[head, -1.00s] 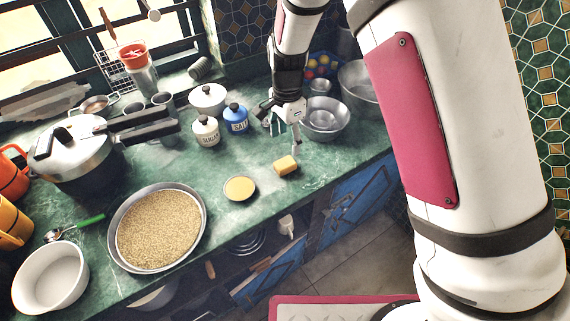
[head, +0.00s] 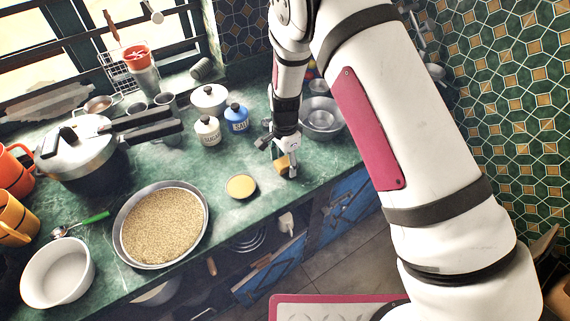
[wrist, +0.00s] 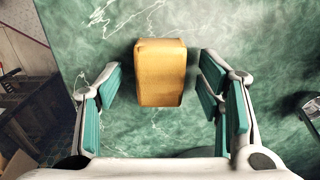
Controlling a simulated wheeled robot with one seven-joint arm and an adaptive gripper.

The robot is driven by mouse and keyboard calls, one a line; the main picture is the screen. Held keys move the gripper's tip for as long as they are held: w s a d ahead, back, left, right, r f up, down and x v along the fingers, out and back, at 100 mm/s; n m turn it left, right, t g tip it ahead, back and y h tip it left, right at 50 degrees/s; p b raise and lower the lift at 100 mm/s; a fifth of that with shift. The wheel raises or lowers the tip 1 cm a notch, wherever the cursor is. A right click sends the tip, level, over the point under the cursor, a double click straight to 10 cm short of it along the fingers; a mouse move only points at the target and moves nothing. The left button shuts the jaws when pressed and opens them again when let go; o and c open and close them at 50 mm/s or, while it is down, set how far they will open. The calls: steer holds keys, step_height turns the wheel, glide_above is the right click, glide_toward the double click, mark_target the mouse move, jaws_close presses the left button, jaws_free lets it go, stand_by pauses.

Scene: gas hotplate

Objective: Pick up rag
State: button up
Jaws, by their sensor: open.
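The rag is a small folded yellow-orange block (wrist: 161,73) on the green marble counter. In the wrist view it sits between the two teal-padded fingers of my gripper (wrist: 162,100), with a gap on each side. The fingers are open and do not touch it. In the head view the rag (head: 282,164) is partly hidden by my gripper (head: 283,170), which reaches down over it near the counter's front edge.
The green counter (head: 165,165) has its front edge just in front of the rag. A small yellow-filled dish (head: 241,186) lies to the left. Sugar (head: 207,131) and salt (head: 236,118) jars stand behind left. Metal bowls (head: 322,119) are behind right. A grain pan (head: 162,225) is further left.

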mark_target(286, 164)
steer(key=shift+c, duration=0.6)
steer(key=c, duration=1)
steer(key=shift+r, duration=0.1)
steer(key=shift+r, duration=0.45)
steer(key=r, duration=0.1)
steer(key=s+r, duration=0.1)
steer(key=shift+d+r+b, duration=0.15)
steer(key=shift+r+b, duration=0.15)
steer(key=shift+b, duration=0.05)
steer(key=s+d+r, duration=0.1)
steer(key=s+d, duration=0.3)
steer(key=s, duration=1)
steer(key=shift+s+r, duration=0.15)
steer(key=shift+s, duration=0.05)
steer(key=shift+o, duration=1.3)
steer(key=shift+c, duration=1.3)
